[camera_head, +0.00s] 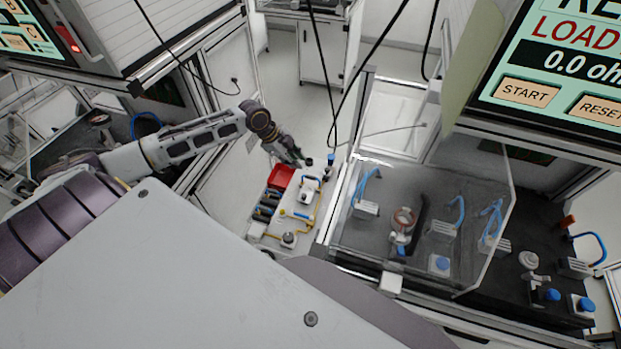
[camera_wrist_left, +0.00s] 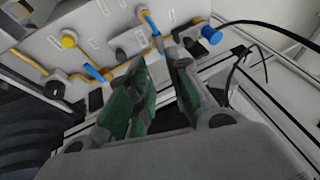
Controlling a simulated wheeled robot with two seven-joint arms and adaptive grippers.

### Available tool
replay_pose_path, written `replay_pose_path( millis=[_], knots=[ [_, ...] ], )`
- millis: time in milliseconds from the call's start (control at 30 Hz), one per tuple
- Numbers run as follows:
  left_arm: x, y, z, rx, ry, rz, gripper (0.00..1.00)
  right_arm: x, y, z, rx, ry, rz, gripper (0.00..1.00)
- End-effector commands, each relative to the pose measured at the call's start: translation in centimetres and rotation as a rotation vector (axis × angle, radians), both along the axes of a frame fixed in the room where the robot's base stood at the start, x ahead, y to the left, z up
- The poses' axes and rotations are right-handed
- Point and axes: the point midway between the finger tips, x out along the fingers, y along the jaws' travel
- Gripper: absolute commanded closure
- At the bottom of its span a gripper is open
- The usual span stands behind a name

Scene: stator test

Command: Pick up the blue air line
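Several blue air lines show in the head view. Behind the clear panel, one curved line (camera_head: 367,182) is at the left, another (camera_head: 459,209) in the middle, and looped blue lines (camera_head: 492,219) further right. My left gripper (camera_head: 292,157) is beside the far end of a white panel with yellow tubing, left of the clear panel and apart from those lines. My right gripper is out of view.
The white panel (camera_head: 283,227) carries yellow tubing and a red bin (camera_head: 281,177). A blue knob (camera_wrist_left: 211,35) shows right of my fingers. Black cables (camera_head: 352,90) hang near my gripper. The clear panel (camera_head: 487,262) fronts the test bench. Open floor (camera_head: 232,178) lies left of the white panel.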

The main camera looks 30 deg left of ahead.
Motion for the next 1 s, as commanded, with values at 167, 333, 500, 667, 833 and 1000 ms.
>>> replay_pose_path(
  millis=[167,333,500,667,833,1000],
  knots=[
    [0.0,0.0,0.0,0.0,0.0,0.0,0.8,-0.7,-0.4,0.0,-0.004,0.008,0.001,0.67],
    [0.1,-0.1,-0.2,-0.001,0.0,0.001,0.8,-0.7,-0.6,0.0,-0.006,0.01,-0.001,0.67],
    [0.4,-0.4,-1.0,-0.001,-0.001,0.002,0.8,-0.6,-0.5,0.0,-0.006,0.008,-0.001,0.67],
    [0.8,-0.8,-2.2,-0.002,-0.001,0.002,0.8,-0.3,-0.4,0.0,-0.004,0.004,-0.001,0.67],
    [1.3,-1.3,-3.6,-0.002,0.0,0.003,0.8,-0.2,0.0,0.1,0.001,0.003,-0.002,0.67],
    [1.8,-1.8,-5.0,-0.002,0.0,0.0,0.8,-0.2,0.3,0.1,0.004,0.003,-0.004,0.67]
  ],
)
